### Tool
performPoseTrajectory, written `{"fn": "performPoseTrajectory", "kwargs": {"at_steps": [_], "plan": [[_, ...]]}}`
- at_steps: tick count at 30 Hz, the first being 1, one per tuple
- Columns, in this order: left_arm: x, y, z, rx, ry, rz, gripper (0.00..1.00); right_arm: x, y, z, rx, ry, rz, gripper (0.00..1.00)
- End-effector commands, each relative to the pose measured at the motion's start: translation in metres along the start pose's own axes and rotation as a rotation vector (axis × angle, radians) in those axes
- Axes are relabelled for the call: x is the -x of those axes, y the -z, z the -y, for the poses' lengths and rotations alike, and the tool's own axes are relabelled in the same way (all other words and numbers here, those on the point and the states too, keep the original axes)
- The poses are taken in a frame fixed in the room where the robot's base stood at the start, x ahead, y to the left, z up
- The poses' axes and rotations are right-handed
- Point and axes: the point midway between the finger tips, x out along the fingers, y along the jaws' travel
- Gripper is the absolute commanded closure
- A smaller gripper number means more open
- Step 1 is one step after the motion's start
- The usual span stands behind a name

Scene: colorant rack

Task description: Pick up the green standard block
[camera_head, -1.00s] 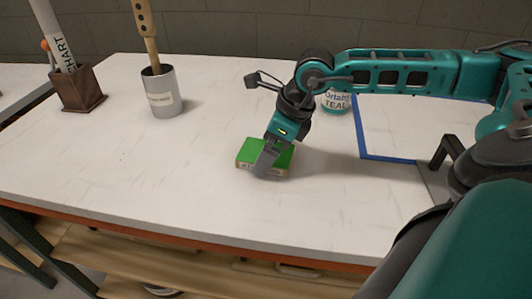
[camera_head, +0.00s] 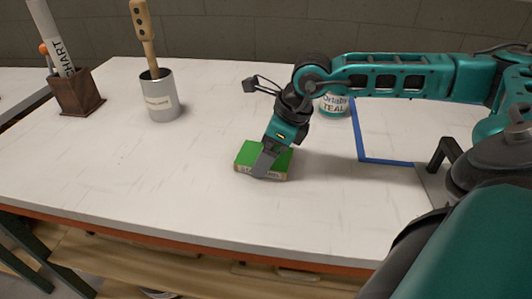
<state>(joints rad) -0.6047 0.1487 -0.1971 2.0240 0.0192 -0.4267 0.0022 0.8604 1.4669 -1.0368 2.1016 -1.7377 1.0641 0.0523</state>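The green standard block (camera_head: 248,154) is a flat block with a green top and a pale front side with lettering. It appears to rest on the white table near the middle of the view. My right gripper (camera_head: 264,166) comes down over it from the upper right, with a grey finger across the block's top and front side. The other finger is hidden, so I cannot tell whether the gripper is closed on the block. My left gripper is not in view.
A grey cup (camera_head: 160,96) with a wooden tool and a brown holder (camera_head: 76,94) with a rolled chart stand at the back left. A teal-labelled can (camera_head: 334,104) stands behind my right arm. A blue-edged area (camera_head: 390,162) lies at right. The table's left and front are clear.

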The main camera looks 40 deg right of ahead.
Motion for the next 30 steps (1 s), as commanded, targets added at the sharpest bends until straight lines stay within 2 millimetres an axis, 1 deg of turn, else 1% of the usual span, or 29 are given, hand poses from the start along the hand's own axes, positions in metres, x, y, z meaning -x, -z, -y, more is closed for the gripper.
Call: {"fn": "performPoseTrajectory", "kwargs": {"at_steps": [5,8,11,18,21,25,30], "plan": [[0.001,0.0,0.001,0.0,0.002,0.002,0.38,0.011,-0.005,0.001,0.0,0.002,0.002,0.48],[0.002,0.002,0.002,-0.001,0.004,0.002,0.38,0.025,-0.011,0.001,0.001,0.003,0.003,0.48],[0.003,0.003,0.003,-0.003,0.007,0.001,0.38,0.045,-0.02,0.001,0.001,0.004,0.006,0.48],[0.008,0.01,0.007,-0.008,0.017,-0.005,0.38,0.111,-0.047,0.0,0.003,0.002,0.008,0.48],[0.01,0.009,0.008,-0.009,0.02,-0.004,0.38,0.136,-0.057,0.0,0.002,0.001,0.006,0.48],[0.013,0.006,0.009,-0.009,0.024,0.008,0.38,0.161,-0.068,0.0,0.001,0.001,0.006,0.48],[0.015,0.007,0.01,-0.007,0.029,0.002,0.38,0.179,-0.075,0.0,0.002,0.001,0.003,0.48]]}}
